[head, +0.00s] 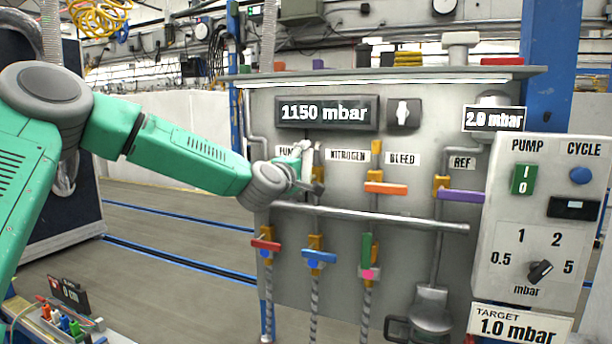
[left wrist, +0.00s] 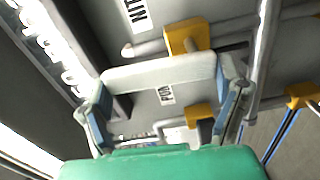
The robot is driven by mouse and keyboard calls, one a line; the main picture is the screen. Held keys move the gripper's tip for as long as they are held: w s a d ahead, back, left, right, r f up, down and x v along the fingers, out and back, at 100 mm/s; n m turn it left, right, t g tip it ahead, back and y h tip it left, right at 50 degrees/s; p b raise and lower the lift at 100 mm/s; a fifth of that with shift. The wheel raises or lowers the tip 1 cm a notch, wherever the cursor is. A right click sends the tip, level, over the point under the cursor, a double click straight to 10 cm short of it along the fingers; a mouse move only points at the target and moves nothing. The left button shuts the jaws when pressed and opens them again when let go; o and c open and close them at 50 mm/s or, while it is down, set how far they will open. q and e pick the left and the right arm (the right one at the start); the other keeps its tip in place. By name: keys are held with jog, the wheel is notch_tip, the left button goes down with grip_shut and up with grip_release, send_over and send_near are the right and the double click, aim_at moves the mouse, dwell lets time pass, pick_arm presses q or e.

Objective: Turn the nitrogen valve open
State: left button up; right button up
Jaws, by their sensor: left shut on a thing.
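The nitrogen valve stands beside the NITROGEN label (head: 347,155) on the grey panel. In the head view its handle is mostly hidden by my left gripper (head: 304,174), which is at the valve and shut on it. In the left wrist view a pale grey bar (left wrist: 160,72) spans the space between the two finger linkages. A yellow valve body (left wrist: 187,37) shows just beyond it, near a label partly reading NIT. I cannot tell the handle's exact angle. My right gripper is not in view.
The bleed valve's orange handle (head: 386,188) is level, close to the right. A purple handle (head: 461,196) is farther right. A grey rail (head: 390,217) runs below; red (head: 265,244), blue (head: 319,257) and green (head: 366,248) handles sit under it. The display (head: 326,113) reads 1150 mbar.

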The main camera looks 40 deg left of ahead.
pick_arm(q)
jog(key=shift+a+n, duration=0.2)
jog(key=shift+n, duration=0.3)
jog(key=o, duration=1.4)
jog(key=shift+o, duration=0.8)
jog(key=shift+w+a+f, duration=0.15)
jog(key=shift+w+f, duration=0.05)
jog(key=shift+w, duration=0.05)
jog(key=v, duration=1.1)
jog(key=shift+s, duration=0.4)
jog(key=shift+f, duration=0.1)
